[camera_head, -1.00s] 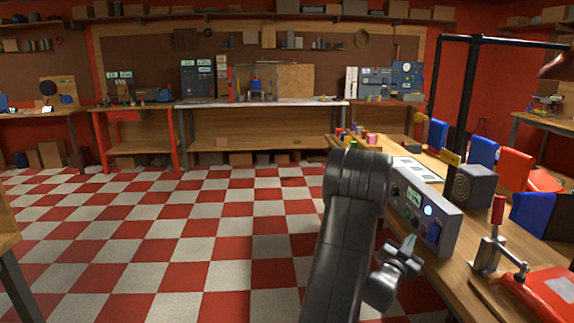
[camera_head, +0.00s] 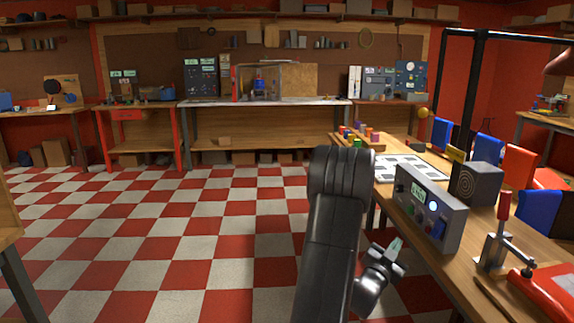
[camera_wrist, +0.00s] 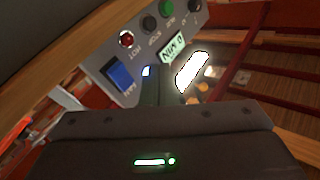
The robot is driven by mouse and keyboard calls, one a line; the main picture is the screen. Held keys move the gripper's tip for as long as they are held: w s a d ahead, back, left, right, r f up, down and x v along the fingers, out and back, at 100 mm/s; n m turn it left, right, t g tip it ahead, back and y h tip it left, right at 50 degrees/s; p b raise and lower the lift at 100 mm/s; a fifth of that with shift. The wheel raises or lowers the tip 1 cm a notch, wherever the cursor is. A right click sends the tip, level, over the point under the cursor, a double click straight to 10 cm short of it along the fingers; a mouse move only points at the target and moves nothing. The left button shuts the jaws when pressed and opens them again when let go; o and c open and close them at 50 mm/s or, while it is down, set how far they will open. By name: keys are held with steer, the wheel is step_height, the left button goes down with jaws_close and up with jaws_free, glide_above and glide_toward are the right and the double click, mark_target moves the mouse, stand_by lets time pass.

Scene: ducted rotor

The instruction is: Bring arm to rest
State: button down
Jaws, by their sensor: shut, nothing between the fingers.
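My gripper (camera_head: 397,246) is at the end of my dark arm, low and right of centre in the head view. It is shut and holds nothing. It is beside the left edge of the workbench (camera_head: 420,213), near a grey control box (camera_head: 427,207) with a display and buttons. The wrist view shows the gripper body along the bottom and the tilted face of the control box (camera_wrist: 150,45), with a blue switch, a red light and a lit display. I cannot tell the gap between gripper and box.
On the same bench stand a grey speaker-like block (camera_head: 478,184), a red-handled toggle clamp (camera_head: 500,235) and a red case (camera_head: 548,292). Coloured spools (camera_head: 360,137) are at its far end. The checkered floor (camera_head: 200,230) to the left is clear.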

steer(key=d, duration=0.1)
steer(key=d+r, duration=0.1)
steer(key=d, duration=0.1)
steer(key=d+r, duration=0.1)
steer(key=d, duration=0.1)
steer(key=shift+w+d+p, duration=0.15)
steer(key=shift+w+p, duration=0.1)
steer(key=shift+p, duration=0.1)
steer(key=b, duration=0.2)
steer(key=shift+b, duration=0.3)
steer(key=r+p, duration=0.1)
steer(key=p, duration=0.2)
